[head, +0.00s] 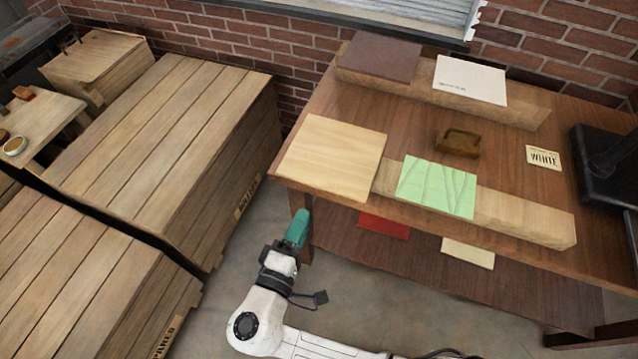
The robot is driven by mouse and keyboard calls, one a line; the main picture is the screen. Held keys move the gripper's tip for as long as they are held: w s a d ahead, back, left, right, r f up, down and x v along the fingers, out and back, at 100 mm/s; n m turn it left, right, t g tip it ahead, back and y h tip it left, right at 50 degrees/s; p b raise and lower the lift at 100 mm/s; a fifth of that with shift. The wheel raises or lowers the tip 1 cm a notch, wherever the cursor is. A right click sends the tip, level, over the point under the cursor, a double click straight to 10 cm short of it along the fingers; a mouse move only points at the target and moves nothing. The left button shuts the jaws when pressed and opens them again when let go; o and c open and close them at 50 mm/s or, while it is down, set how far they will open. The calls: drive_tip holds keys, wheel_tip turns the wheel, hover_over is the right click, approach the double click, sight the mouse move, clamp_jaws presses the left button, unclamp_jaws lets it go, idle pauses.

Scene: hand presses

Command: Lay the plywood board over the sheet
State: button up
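The plywood board (333,158), a pale square panel, lies flat at the left front corner of the wooden table. The likely sheet is a light green, creased piece (437,187) lying on a low wooden beam (525,217) to the right of the board. A white sheet with small print (471,80) lies on a second beam at the back. My gripper (300,226), with teal fingers, is in front of the table's left corner, apart from the board. Its finger gap cannot be made out.
A dark brown panel (379,57) lies on the back beam. A brown block (457,142) and a "WHITE" card (543,158) lie mid-table. A black press (604,165) stands at right. Red and cream pieces lie on the lower shelf. Large wooden crates (150,140) fill the left.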

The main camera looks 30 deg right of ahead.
sight(319, 187)
drive_tip(key=shift+b+x, duration=0.3)
drive_tip(key=shift+x, duration=4.5)
drive_tip(key=shift+d, duration=0.1)
drive_tip(key=shift+s, duration=0.1)
clamp_jaws()
wheel_tip(319, 187, up, 3)
drive_tip(key=shift+r+p, duration=0.1)
drive_tip(key=shift+p, duration=0.95)
